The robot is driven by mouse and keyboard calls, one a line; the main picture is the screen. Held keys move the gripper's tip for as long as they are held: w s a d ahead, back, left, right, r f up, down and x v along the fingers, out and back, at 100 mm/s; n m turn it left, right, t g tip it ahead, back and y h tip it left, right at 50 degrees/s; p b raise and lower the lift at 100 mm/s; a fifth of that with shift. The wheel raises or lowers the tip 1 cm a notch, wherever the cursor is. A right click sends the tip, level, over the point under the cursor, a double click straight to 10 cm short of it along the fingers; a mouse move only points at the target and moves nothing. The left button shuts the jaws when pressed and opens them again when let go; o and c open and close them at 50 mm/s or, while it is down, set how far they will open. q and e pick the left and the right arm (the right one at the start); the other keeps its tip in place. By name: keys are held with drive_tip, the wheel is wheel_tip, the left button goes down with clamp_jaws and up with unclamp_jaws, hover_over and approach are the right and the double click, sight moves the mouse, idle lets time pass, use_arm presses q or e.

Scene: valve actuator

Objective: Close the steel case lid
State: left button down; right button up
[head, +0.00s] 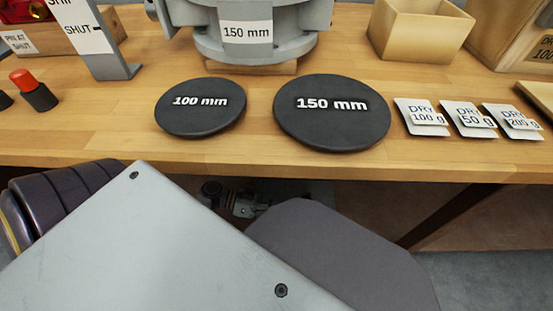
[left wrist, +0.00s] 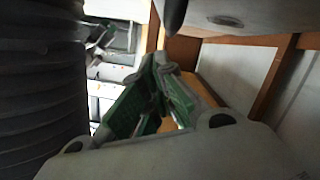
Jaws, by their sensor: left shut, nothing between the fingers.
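I cannot make out the steel case or its lid for certain in either view. My left gripper (left wrist: 163,70) shows in the left wrist view, with green-lined fingers drawn together and nothing between them. In the head view, small dark and metallic mechanical parts (head: 243,204) show below the table's front edge, partly hidden; I cannot tell what they belong to. A large pale grey plate with screws fills the lower left of the head view, and I cannot tell whether it is mine. My right gripper is not identifiable.
The wooden table (head: 80,135) holds a 100 mm disc (head: 201,118), a 150 mm disc (head: 332,128), a grey valve body (head: 255,50), DRY packets (head: 468,121) and an open wooden box (head: 408,42). A red-topped cylinder (head: 35,92) stands left. Wooden framing (left wrist: 272,85) crosses the wrist view.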

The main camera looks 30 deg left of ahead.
use_arm(q)
drive_tip(key=shift+s+d+f, duration=0.1)
drive_tip(key=shift+s+f, duration=0.1)
drive_tip(key=shift+f, duration=0.25)
drive_tip(key=shift+s+d+f, duration=0.1)
drive_tip(key=shift+s+f, duration=0.05)
drive_tip(key=shift+f, duration=0.3)
use_arm(e)
drive_tip(key=shift+w+a+f, duration=0.1)
drive_tip(key=shift+w+f, duration=0.05)
drive_tip(key=shift+w, duration=0.1)
use_arm(q)
drive_tip(key=shift+r, duration=0.1)
use_arm(e)
drive_tip(key=shift+s+f, duration=0.1)
drive_tip(key=shift+s, duration=0.25)
